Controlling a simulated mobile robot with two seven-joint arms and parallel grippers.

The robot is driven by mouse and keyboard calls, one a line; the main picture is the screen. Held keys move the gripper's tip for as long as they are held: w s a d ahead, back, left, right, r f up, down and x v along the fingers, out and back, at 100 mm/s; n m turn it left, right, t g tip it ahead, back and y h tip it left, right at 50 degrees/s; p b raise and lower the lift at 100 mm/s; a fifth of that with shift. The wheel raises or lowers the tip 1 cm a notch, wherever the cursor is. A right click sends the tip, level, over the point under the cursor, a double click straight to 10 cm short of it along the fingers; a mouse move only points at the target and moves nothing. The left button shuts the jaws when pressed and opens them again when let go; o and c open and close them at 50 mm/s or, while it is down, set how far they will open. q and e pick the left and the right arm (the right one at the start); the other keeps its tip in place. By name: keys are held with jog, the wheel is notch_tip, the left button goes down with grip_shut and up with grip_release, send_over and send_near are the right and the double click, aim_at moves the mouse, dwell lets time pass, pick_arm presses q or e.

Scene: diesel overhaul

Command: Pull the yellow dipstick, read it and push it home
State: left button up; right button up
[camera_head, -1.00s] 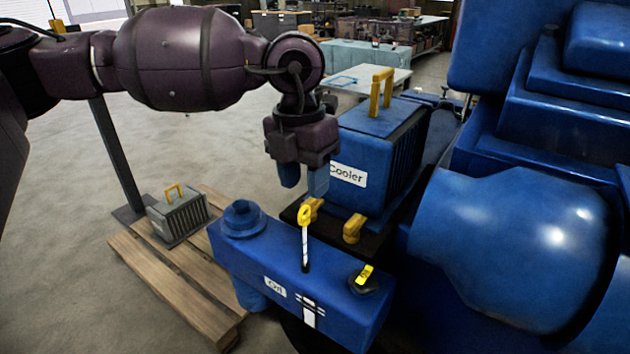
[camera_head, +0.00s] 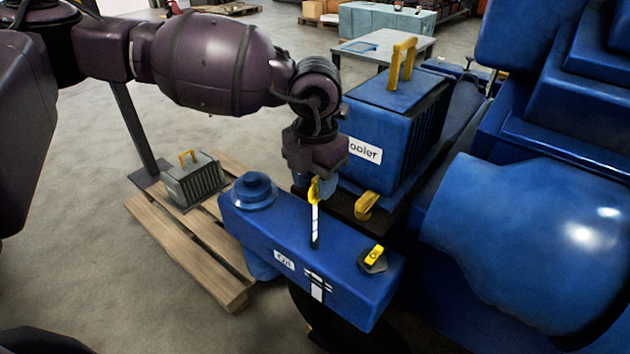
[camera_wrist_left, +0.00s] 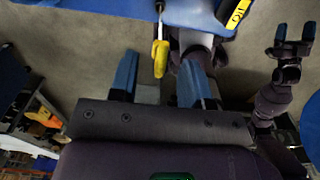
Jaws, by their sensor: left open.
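The yellow dipstick handle (camera_head: 314,190) tops a pale upright shaft (camera_head: 315,224) that enters the top of the blue oil housing (camera_head: 345,262). My left gripper (camera_head: 314,192) is at the handle, pointing down, its fingers partly hidden behind it. In the left wrist view my left gripper (camera_wrist_left: 158,75) is open, and the yellow handle (camera_wrist_left: 160,58) shows in the gap between its blue fingers. I cannot tell whether they touch it. My right gripper (camera_wrist_left: 294,40) shows in the wrist view at the right, open and empty, apart from the dipstick.
A yellow-marked cap (camera_head: 374,256) and a round blue cap (camera_head: 254,190) sit on the housing. The blue cooler (camera_head: 395,125) with its yellow handle stands close behind. A yellow lever (camera_head: 366,205) sticks out below it. A pallet (camera_head: 195,250) with a grey finned box (camera_head: 194,182) lies at left.

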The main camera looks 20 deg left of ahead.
pick_arm(q)
jog(key=shift+f, duration=0.6)
grip_shut()
